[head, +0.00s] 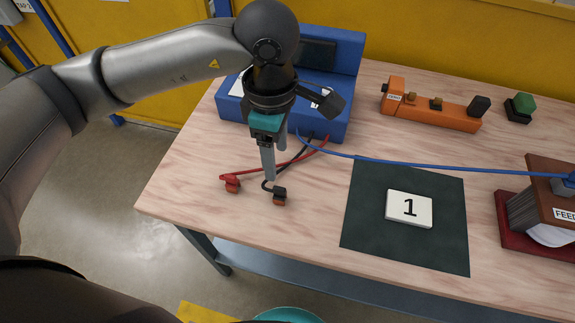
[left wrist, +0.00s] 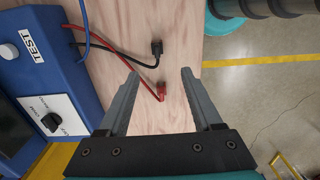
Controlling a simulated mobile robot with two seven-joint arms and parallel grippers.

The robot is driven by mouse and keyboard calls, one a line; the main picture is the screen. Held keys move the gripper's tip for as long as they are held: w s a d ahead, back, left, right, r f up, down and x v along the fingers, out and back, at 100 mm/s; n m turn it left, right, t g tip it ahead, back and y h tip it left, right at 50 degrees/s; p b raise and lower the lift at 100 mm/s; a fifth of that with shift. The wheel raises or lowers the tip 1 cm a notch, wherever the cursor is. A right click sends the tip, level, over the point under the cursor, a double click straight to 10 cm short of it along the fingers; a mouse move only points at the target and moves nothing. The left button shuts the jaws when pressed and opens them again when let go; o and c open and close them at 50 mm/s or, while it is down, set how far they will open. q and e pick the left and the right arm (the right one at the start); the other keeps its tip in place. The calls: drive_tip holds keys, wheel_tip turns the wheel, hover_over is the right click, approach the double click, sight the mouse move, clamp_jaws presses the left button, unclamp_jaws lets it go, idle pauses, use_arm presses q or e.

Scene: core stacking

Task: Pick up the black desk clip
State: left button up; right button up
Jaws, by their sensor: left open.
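The black desk clip (head: 279,192) lies on the wooden table near its front edge, at the end of a black cable. In the left wrist view the black clip (left wrist: 157,47) lies just beyond the fingertips, and a red clip (left wrist: 162,90) shows between the fingers. The red clip (head: 232,184) lies left of the black one in the head view. My left gripper (head: 275,166) points down, open and empty, over the table just behind the black clip. It also shows open in the left wrist view (left wrist: 160,74). My right gripper is in neither view.
A blue test box (head: 340,122) stands behind the clips, with the cables running from it. A dark mat (head: 365,190) with a white "1" block (head: 409,210) lies to the right. An orange fixture (head: 440,113) stands at the back.

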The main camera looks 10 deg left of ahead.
use_arm(q)
hover_over(279, 188)
wheel_tip(279, 188, down, 6)
drive_tip(key=shift+s+a+f+b, duration=0.1)
drive_tip(key=shift+s+a+b, duration=0.05)
drive_tip(key=shift+b, duration=0.3)
wheel_tip(279, 188, down, 3)
drive_tip(key=shift+r, duration=0.1)
drive_tip(key=shift+f, duration=0.7)
drive_tip(key=f, duration=0.3)
drive_tip(key=f+b, duration=0.1)
drive_tip(key=shift+d+f, duration=0.25)
drive_tip(key=shift+f, duration=0.15)
clamp_jaws()
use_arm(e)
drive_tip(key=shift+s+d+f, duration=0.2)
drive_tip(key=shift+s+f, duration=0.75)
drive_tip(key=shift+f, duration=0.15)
